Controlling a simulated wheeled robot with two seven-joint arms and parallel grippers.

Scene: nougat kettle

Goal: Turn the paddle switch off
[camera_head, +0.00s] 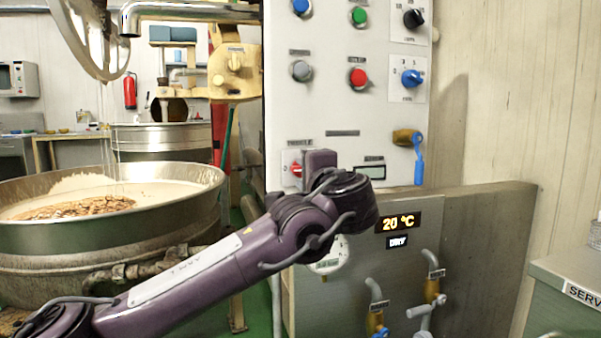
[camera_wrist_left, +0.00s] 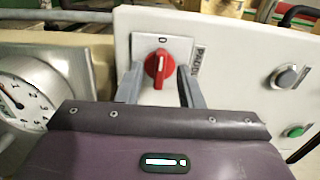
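The paddle switch (camera_head: 296,170) is a red rotary knob on a white plate, low on the left of the white control panel. In the left wrist view the red knob (camera_wrist_left: 159,66) carries a white line running roughly up and down, with a "0" mark above it. My left gripper (camera_head: 312,165) is at the panel, just right of the knob in the head view. In the left wrist view its two grey fingers stand apart, one on each side of the knob. I cannot tell whether they touch it. My right gripper is not in view.
The control panel (camera_head: 330,110) also bears a red button (camera_head: 358,77), a green button (camera_head: 359,16), blue knobs and a blue-handled valve (camera_head: 417,155). A large kettle (camera_head: 110,225) stands at left. Pipes and a gauge (camera_head: 330,258) sit below the panel.

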